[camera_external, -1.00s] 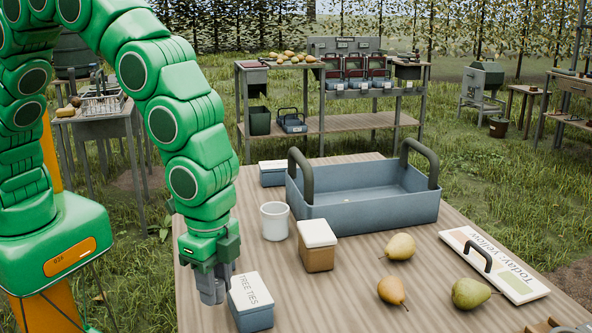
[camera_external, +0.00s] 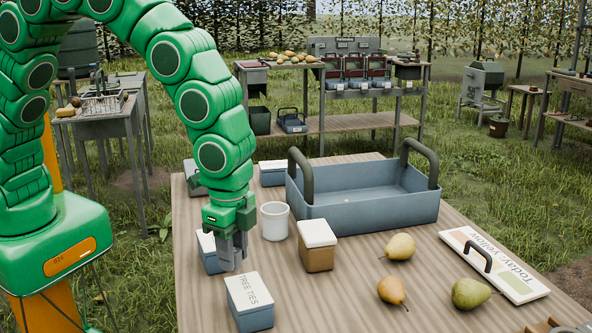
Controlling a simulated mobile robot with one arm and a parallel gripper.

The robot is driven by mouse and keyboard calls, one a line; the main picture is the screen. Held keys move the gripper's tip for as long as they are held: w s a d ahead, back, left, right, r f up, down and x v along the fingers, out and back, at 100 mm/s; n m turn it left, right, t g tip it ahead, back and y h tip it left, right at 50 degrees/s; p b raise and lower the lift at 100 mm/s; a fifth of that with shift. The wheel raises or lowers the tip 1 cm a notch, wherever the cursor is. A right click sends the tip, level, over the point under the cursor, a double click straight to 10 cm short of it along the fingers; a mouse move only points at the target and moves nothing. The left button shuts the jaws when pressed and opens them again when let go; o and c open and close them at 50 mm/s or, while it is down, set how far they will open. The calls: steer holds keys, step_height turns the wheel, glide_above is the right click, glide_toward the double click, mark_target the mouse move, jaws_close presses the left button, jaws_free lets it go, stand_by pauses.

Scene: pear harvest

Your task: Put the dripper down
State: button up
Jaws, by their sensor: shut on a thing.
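My gripper (camera_external: 232,252) points down over the left part of the wooden table. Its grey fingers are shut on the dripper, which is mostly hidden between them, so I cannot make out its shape. The fingertips are low, between a blue box with a white lid on their left (camera_external: 211,262) and the blue box marked TREE TIES (camera_external: 249,303) in front. I cannot tell whether what I hold touches the tabletop.
A white cup (camera_external: 275,222) and a brown box with a white lid (camera_external: 317,254) stand to the right. Behind is a blue tote (camera_external: 364,213) with dark handles. Pears (camera_external: 399,246) and a labelled board (camera_external: 493,265) lie further right. The table's front middle (camera_external: 330,305) is clear.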

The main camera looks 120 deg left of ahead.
steer(key=s+a+r, duration=0.2)
steer(key=s+a, duration=2.4)
steer(key=a, duration=0.3)
steer(key=shift+s+r, duration=0.15)
steer(key=shift+r, duration=0.2)
steer(key=w+a+f, duration=0.2)
steer(key=a, duration=0.1)
steer(key=w+a+f, duration=0.6)
steer(key=shift+w+a, duration=0.15)
steer(key=shift+w+a+f, duration=0.35)
steer(key=shift+a+f, duration=0.1)
steer(key=shift+f, duration=0.3)
steer(key=shift+w+a+f, duration=0.15)
steer(key=shift+f, duration=1.4)
